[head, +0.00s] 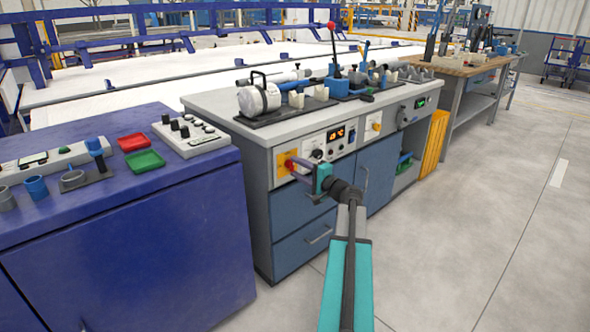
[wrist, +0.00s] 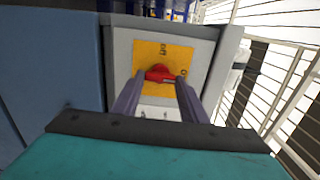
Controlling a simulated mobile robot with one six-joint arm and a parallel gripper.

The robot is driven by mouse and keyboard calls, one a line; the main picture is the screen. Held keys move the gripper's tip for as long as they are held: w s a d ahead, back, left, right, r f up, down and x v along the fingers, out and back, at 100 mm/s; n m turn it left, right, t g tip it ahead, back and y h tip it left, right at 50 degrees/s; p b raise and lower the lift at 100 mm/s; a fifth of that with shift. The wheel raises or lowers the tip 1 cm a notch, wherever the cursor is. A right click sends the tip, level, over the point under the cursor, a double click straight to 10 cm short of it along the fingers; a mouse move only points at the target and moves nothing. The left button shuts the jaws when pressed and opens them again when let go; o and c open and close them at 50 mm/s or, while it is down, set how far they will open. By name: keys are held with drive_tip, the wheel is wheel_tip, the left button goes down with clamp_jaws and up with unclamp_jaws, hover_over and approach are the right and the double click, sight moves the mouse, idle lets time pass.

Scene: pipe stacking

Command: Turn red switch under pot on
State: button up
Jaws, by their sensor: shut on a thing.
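The red switch (wrist: 159,73) is a small rotary knob on a yellow plate (wrist: 163,50) in the upper middle of the wrist view. In the head view the red switch (head: 290,163) is on the front panel of the grey bench, below a silver pot-like cylinder (head: 260,97). My gripper (head: 298,165) reaches the panel from the front right. In the wrist view its two grey fingers are on either side of the knob, shut on it. The fingers hide part of the knob's sides. The plate carries printed marks, partly legible.
A blue cabinet (head: 130,240) with red and green trays stands close on the left. The bench (head: 225,100) has drawers, other panel controls and a red-knobbed lever (head: 333,45) on top. A wooden workbench (head: 470,65) stands behind. The floor (head: 470,230) on the right is clear.

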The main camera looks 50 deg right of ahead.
drive_tip(key=shift+r, duration=0.1)
drive_tip(key=o, duration=1)
drive_tip(key=shift+o, duration=0.2)
drive_tip(key=shift+s, duration=0.1)
drive_tip(key=s+a+p, duration=0.1)
drive_tip(key=s+p, duration=0.1)
drive_tip(key=s, duration=1.1)
drive_tip(key=shift+s, duration=0.25)
